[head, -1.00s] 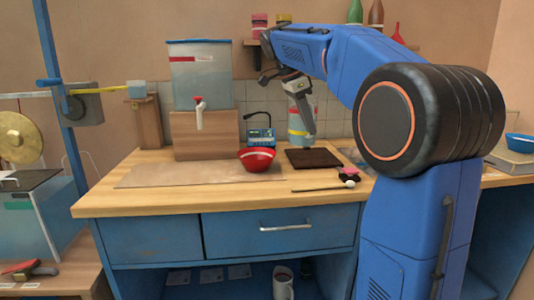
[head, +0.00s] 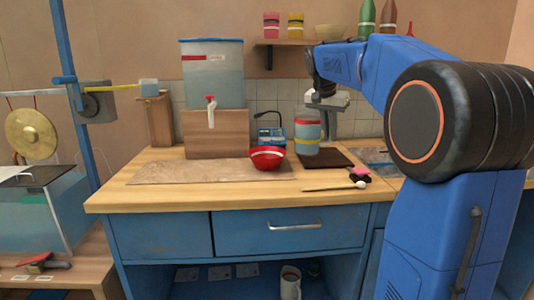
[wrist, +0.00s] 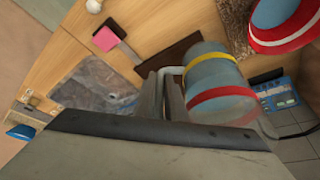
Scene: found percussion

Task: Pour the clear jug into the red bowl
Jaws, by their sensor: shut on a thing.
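The clear jug (head: 307,134) has a yellow band, a red band and bluish contents. It is upright at the left part of the dark mat in the head view; I cannot tell whether its base touches. My gripper (head: 322,100) is at the jug's right side. In the wrist view, my gripper (wrist: 166,92) is shut on the handle of the jug (wrist: 213,78). The red bowl (head: 267,158) with a white band stands on the counter left of the jug. The bowl (wrist: 290,38) is partly cut off in the wrist view.
The dark mat (head: 337,161) lies under the jug area. A thin stick (head: 330,188) and a pink-topped item (head: 358,173) lie in front. A tap tank (head: 213,80) on a wooden block and a small blue device (head: 271,138) stand behind. The board (head: 175,172) left of the bowl is mostly clear.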

